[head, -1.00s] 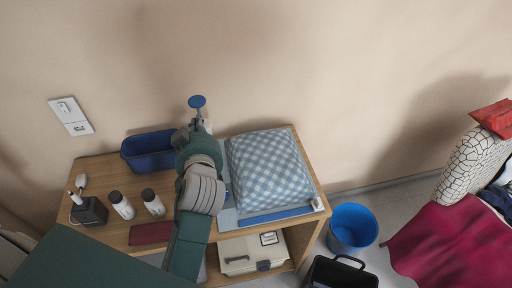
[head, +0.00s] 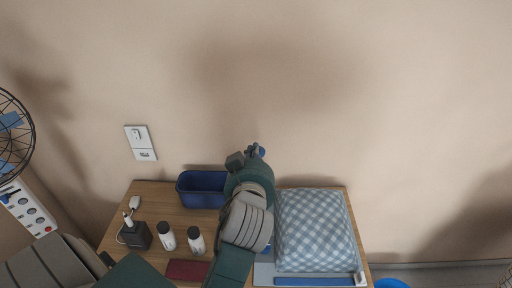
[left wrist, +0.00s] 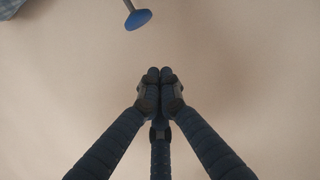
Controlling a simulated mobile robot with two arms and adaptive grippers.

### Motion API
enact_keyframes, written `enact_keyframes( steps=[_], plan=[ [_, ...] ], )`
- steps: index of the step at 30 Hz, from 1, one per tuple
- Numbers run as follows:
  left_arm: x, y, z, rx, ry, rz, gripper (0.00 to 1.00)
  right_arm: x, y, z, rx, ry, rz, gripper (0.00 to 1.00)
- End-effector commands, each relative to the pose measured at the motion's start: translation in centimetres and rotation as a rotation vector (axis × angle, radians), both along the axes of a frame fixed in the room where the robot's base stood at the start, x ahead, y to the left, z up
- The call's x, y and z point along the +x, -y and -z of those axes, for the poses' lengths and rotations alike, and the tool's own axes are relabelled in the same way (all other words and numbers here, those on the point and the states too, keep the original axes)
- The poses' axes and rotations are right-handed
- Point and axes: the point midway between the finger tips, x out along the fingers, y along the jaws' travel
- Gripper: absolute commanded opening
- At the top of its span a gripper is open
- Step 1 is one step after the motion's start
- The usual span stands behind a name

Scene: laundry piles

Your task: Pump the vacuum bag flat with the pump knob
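The vacuum bag (head: 316,232) lies on the wooden cabinet top, with a plump blue-and-white checked content and a blue strip along its front edge. The blue pump knob (head: 262,151) is mostly hidden behind my left gripper (head: 250,152) in the head view. The pump body is hidden by my left arm. My right gripper is not in view.
A dark blue bin (head: 202,189) stands left of my left gripper. Two white bottles with dark caps (head: 196,240), a dark red item (head: 187,270) and a black box (head: 135,235) are on the left part of the cabinet top. A fan (head: 14,130) is at far left.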

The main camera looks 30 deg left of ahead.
Motion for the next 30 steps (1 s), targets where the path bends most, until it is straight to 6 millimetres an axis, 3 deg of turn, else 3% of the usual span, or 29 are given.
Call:
enact_keyframes(
  steps=[6,15,21,30],
  plan=[
    [3.1,-1.9,0.3,0.006,-0.001,-0.001,0.00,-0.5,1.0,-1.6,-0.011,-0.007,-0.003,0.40],
    [8.1,-5.1,2.2,0.003,-0.003,-0.001,0.00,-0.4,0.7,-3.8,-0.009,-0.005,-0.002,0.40],
    [7.8,-4.9,5.3,0.002,-0.003,0.000,0.00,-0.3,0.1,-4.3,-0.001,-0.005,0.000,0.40],
    [7.8,-4.8,6.2,0.001,0.002,0.000,0.00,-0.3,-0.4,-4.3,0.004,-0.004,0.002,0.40]
  ],
)
